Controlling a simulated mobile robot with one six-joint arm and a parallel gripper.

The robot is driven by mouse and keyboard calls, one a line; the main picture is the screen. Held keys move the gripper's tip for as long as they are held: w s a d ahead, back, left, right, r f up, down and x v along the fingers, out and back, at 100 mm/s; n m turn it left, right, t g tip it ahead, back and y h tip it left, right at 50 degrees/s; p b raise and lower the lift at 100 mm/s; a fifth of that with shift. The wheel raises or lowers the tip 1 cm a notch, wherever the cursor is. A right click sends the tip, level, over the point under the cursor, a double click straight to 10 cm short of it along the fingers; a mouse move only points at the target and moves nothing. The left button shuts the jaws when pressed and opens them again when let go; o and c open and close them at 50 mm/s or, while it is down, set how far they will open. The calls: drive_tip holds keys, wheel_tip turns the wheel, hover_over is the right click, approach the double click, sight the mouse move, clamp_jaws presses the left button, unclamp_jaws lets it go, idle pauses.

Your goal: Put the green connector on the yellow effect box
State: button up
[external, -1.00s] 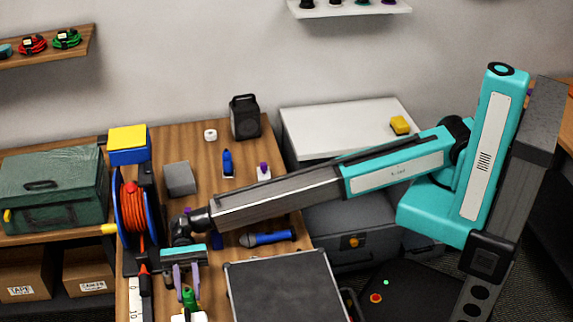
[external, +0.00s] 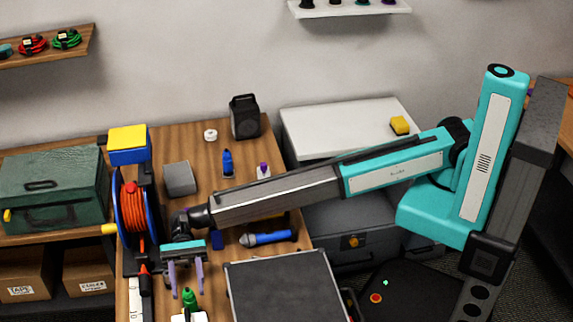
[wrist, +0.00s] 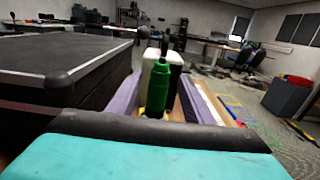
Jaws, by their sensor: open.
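The green connector (external: 188,298) stands upright at the near edge of the table, by a white piece. In the wrist view the green connector (wrist: 155,128) is between my two purple fingers, with a gap on each side. My gripper (external: 186,285) is open and empty, pointing down just above and around the connector. Two yellow things could be the effect box: a small yellow block (external: 400,125) on the white case at the right, and a yellow-topped blue box (external: 127,138) above the cable reel. I cannot tell which it is.
A large black case (external: 280,288) lies right of my gripper. The cable reel (external: 133,212) stands to the left. A blue connector (external: 227,164), a purple-topped one (external: 263,171), a blue microphone-like item (external: 267,238) and a grey box (external: 179,179) are on the table. The white case top (external: 335,130) is mostly clear.

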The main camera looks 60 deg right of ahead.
drive_tip(key=b+v, duration=0.2)
drive_tip(key=v, duration=0.8)
drive_tip(key=shift+w+d+b, duration=0.15)
drive_tip(key=shift+b, duration=0.25)
